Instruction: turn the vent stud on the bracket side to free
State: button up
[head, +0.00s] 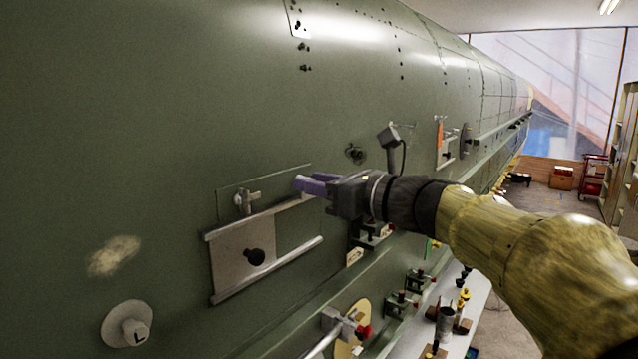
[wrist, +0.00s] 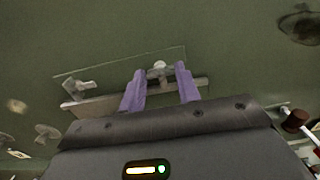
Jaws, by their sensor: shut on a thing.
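My gripper (head: 305,184) reaches in from the right to the fuselage skin, at the right end of a thin clear panel (head: 225,200). In the wrist view its two purple fingers (wrist: 160,70) stand on either side of a pale stud (wrist: 159,66), shut on it. That stud is hidden behind the fingers in the head view. A second metal stud (head: 247,200) with a cross handle sits at the panel's left end and also shows in the wrist view (wrist: 85,87). The angle of the held stud's handle is hard to tell.
Below the panel, a plate with a black knob (head: 255,257) sits between two rails (head: 268,270). A round disc marked L (head: 130,325) is at lower left. A dark boxy fixture on an arm (head: 390,138) stands off the skin to the right. Clamps (head: 402,300) line the lower ledge.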

jog(key=shift+f+n+b, duration=0.1)
jog(key=shift+n+b, duration=0.2)
jog(key=shift+b, duration=0.25)
jog(key=n+b, duration=1.7)
jog(key=shift+n, duration=0.3)
jog(key=o, duration=1)
jog(key=shift+s, duration=0.1)
